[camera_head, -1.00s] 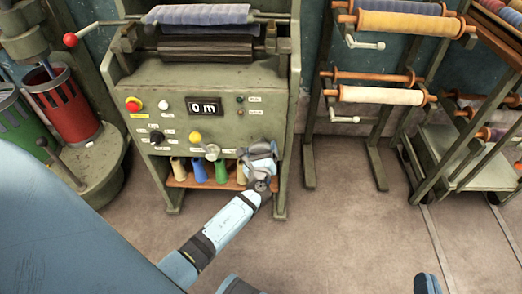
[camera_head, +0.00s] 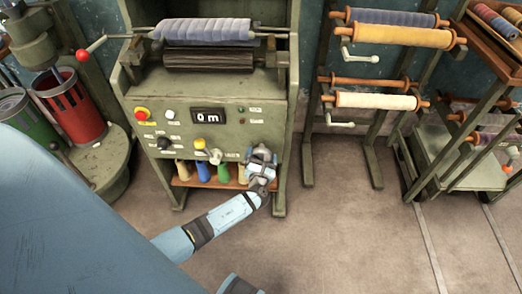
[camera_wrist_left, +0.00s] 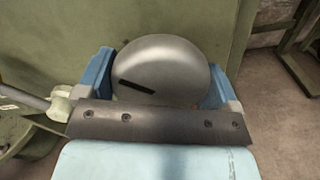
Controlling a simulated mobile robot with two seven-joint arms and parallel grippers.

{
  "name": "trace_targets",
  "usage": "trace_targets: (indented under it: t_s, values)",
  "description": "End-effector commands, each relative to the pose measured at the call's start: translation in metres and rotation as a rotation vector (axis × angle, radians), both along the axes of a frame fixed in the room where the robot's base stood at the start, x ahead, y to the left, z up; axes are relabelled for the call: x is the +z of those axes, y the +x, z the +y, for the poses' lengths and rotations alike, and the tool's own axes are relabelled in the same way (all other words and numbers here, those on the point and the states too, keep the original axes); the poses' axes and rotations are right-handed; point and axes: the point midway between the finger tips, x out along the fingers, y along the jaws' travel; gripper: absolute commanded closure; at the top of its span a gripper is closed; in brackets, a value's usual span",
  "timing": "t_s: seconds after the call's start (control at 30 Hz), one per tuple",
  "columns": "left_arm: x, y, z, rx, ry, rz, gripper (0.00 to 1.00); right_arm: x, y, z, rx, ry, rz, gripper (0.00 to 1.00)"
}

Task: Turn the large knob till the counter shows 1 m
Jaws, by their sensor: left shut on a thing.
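The large knob (camera_wrist_left: 165,68) is a rounded, silver-grey cap with a dark slot-like mark. In the left wrist view it sits between the two blue fingers of my left gripper (camera_wrist_left: 160,78), which is shut on it. In the head view my left gripper (camera_head: 262,155) is at the lower right of the machine's green front panel and hides the knob. The counter (camera_head: 208,117) is a black display on that panel and reads 0 m. My right gripper is not in view.
A small crank with a pale grip (camera_wrist_left: 59,104) is close left of my left gripper. A shelf of thread cones (camera_head: 203,172) lies below the panel. Roller racks (camera_head: 376,101) stand to the right. The floor (camera_head: 330,230) in front is clear.

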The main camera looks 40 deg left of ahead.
Motion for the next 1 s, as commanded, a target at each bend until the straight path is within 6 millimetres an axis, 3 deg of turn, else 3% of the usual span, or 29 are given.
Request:
trace_targets:
  t_s: [0.3,0.5,1.0]
  values:
    - [0.0049,0.0007,0.0013,0.001,0.232,0.141,0.37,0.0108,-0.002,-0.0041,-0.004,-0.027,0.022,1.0]
    - [0.0033,0.0003,0.0015,0.001,0.336,0.206,0.37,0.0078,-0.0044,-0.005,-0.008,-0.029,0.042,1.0]
    - [0.0017,0.0004,0.0016,0.001,0.43,0.262,0.37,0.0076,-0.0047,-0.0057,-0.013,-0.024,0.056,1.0]
